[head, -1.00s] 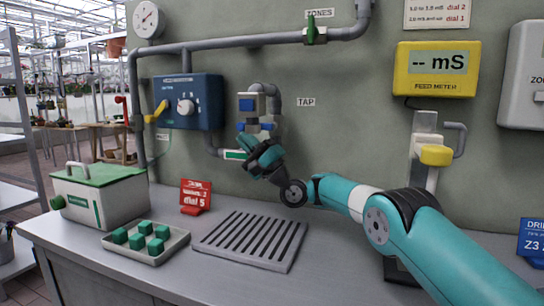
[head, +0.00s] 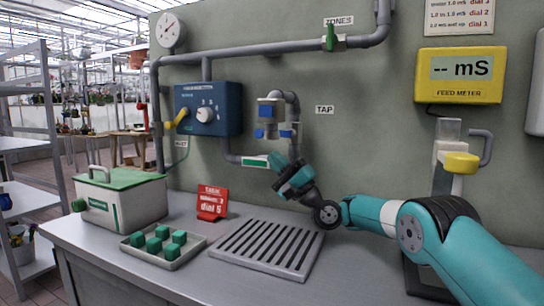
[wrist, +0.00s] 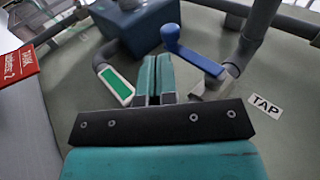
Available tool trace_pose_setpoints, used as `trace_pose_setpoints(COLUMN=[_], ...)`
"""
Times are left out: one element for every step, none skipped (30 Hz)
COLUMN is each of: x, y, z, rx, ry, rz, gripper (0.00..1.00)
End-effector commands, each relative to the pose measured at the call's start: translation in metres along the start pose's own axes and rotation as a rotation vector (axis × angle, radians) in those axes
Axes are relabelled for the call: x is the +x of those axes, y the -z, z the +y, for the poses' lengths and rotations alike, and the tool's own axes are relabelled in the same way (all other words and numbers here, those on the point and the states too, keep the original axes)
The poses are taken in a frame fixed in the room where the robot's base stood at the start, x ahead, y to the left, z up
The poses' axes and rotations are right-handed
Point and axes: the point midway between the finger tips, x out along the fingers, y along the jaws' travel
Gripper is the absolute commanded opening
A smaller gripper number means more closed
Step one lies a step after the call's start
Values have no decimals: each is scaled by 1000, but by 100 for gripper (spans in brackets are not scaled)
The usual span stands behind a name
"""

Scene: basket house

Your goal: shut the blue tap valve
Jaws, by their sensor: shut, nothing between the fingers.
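The tap (head: 271,112) hangs on a grey pipe on the wall, left of the TAP label. It has blue parts, and a blue lever (head: 260,133) shows low on it. In the wrist view the blue lever (wrist: 196,54) slants from a round knob at upper left down to the grey fitting at right. My gripper (head: 277,161) is just below the tap, pointing up toward it. Its teal fingers (wrist: 155,72) are together and empty, left of the lever in the wrist view, with a visible gap. Whether the lever is open or shut is unclear.
A blue dial box (head: 209,109) with a yellow lever (head: 177,118) is on the wall at left. A green-marked pipe (head: 255,162) lies close by my gripper. A slotted drain tray (head: 265,249), a red card (head: 212,202) and a tray of green cubes (head: 162,246) are on the bench.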

Motion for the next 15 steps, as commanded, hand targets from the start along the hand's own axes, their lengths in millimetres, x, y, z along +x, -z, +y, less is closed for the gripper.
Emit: trace_pose_setpoints(x=[-12,-16,-19,-22,-24,-26,-27,-28,-27,-26,-24,-20,-16,-12,-7], y=[1,1,1,1,1,1,0,0,-2,-3,-6,-10,-14,-20,-29], z=[4,5,4,4,4,4,3,3,2,1,1,-1,-1,-2,-3], rx=[1,1,1,0,0,2,3,2,-3,-10,-20,-43,-66,-95,-142], ry=[0,0,0,1,0,0,0,0,-5,-13,-27,-52,-80,-115,-174], rz=[2,2,1,1,1,1,1,0,-3,-6,-10,-18,-27,-39,-59], gripper=[0,0,0,0,0,0,0,0,0,0,0,0,0,0,0])
